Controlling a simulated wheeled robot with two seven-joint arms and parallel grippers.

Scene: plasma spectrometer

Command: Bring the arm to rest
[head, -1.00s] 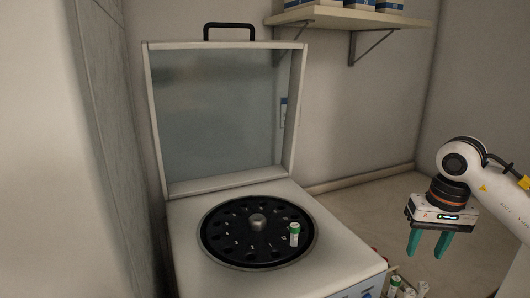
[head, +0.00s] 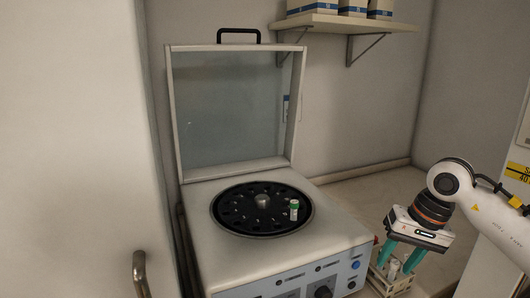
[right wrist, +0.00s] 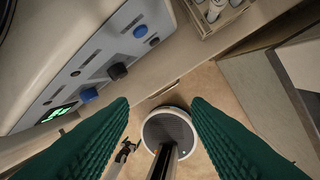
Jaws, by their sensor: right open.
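My right gripper (head: 402,262) is at the right of the head view, with its teal fingers spread apart and nothing between them. It hangs to the right of the machine, over a small tube rack (head: 392,277). In the right wrist view the two fingers (right wrist: 160,115) are wide apart with the floor and my base seen between them. A white machine (head: 330,224) with a raised lid (head: 235,110) stands at the centre. Its black rotor (head: 235,221) holds one upright tube with a green cap (head: 294,210). My left gripper is not in view.
The machine's front panel with knobs shows in the right wrist view (right wrist: 118,71), beside the fingers. The rack with tubes also shows there (right wrist: 204,33). A shelf (head: 345,23) with boxes is on the back wall. A pale cabinet with a handle (head: 140,274) stands at the left.

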